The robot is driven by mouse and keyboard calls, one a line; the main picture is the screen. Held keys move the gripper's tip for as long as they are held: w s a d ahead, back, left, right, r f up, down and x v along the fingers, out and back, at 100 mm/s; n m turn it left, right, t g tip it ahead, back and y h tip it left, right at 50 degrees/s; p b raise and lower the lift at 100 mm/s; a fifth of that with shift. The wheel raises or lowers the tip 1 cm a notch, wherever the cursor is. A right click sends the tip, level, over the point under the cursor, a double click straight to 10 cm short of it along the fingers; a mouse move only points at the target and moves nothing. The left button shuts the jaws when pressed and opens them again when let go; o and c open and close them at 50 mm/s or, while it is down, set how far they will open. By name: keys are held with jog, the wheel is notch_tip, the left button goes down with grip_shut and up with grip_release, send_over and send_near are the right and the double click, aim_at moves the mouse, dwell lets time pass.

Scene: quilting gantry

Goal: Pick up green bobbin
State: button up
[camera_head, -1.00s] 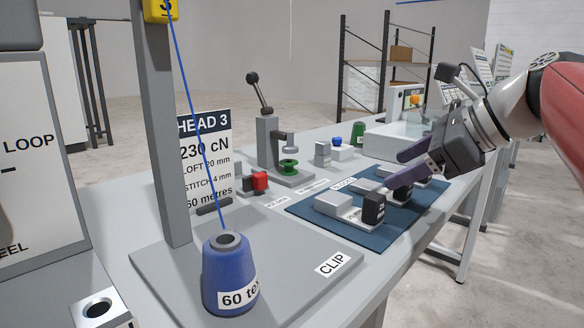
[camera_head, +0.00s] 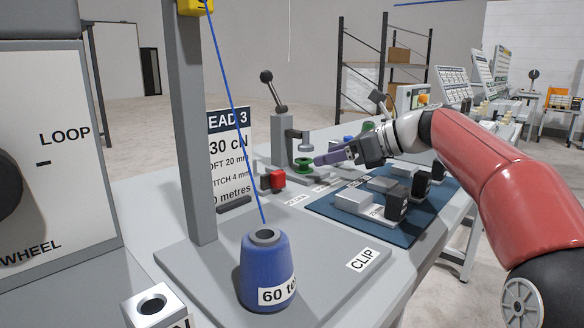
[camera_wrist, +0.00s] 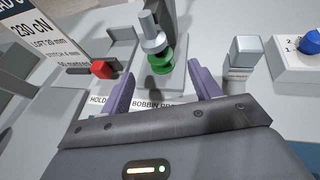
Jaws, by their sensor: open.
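The green bobbin (camera_head: 303,163) sits on the base of the grey lever press, below the press's metal plunger. It also shows in the wrist view (camera_wrist: 160,62), under the plunger and ahead of the space between my fingers. My gripper (camera_head: 318,160) reaches in from the right, with its purple fingers pointing toward the bobbin. In the wrist view my gripper (camera_wrist: 163,85) is open and empty, one finger on each side of the bobbin's line. I cannot tell from the head view whether a finger touches the bobbin.
The lever press (camera_head: 283,140) rises behind the bobbin. A red block (camera_head: 273,180) stands to its left. A grey block (camera_wrist: 246,52) stands right of my fingers. The blue mat (camera_head: 400,232) with several blocks lies nearer. A blue thread cone (camera_head: 267,275) stands in front.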

aim_at(310, 161)
jog(key=x, duration=0.6)
jog(key=shift+f, duration=0.3)
jog(key=shift+c, duration=0.2)
jog(key=c, duration=1.1)
